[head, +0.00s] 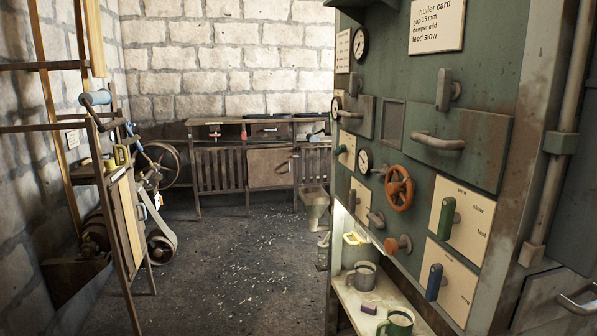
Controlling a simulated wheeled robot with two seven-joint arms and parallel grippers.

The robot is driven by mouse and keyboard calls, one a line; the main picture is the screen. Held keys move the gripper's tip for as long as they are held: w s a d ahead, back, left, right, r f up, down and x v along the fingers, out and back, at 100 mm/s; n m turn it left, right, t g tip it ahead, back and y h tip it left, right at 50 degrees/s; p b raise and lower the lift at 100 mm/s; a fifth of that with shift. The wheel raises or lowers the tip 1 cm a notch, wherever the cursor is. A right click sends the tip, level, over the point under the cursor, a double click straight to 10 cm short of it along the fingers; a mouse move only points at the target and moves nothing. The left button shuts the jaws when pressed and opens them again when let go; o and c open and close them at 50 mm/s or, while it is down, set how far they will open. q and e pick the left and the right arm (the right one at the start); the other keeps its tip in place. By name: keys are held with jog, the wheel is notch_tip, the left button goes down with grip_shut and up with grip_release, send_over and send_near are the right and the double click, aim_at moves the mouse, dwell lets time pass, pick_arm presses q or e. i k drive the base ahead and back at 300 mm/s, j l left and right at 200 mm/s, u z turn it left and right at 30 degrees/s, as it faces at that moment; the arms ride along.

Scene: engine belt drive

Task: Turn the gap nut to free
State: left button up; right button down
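I cannot tell for sure which part is the gap nut; no label for it is readable. A green cabinet (400,90) on the right carries the controls. A card (437,24) at its top reads "huller card, gap 15 mm, damper mid, feed slow". An orange-red handwheel (399,188) sits mid-panel, with a small rusty knob (398,245) below it. A green lever (447,218) is on a plate marked with words including "slow". A blue lever (434,282) is on a plate below. Neither of my grippers shows.
A lit shelf niche (350,296) below the panel holds a grey mug (363,275), a green mug (398,323) and a small purple block (369,308). A belt-driven machine with a wheel (160,165) stands left. A wooden bench (270,130) lines the back. The middle floor is open.

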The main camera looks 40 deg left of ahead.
aim_at(382, 173)
jog(key=u, duration=0.7)
